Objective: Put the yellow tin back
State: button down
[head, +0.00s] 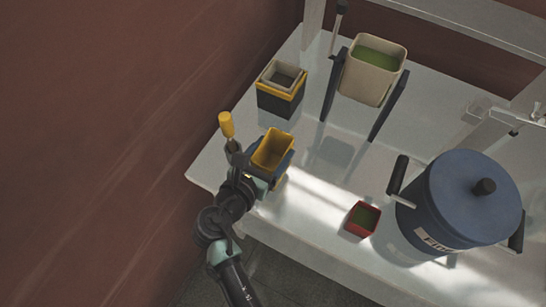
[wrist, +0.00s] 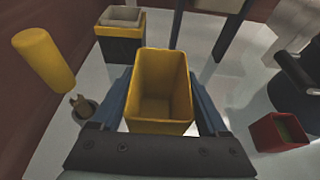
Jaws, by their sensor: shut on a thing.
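The yellow tin (head: 272,149) is an open, square tin, upright and empty as far as I see. My gripper (head: 270,158) is shut on it, near the table's left front edge. In the wrist view the yellow tin (wrist: 161,90) sits between the two blue fingers of my gripper (wrist: 163,105). Its underside is hidden, so I cannot tell how far it is above the table. Further back stands a dark box with a yellow band (head: 280,93), with a grey square tin (head: 282,77) set in its top. They show at the upper left in the wrist view.
A yellow-topped handle (head: 226,124) stands upright left of my gripper. A cream bin (head: 373,70) of green powder hangs on a dark stand at the back. A small red tin (head: 363,219) with green contents and a big blue drum (head: 468,200) stand right. Table between is clear.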

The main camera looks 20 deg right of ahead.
aim_at(282, 148)
jog(key=shift+f, duration=2.05)
jog(key=shift+f, duration=0.15)
grip_release()
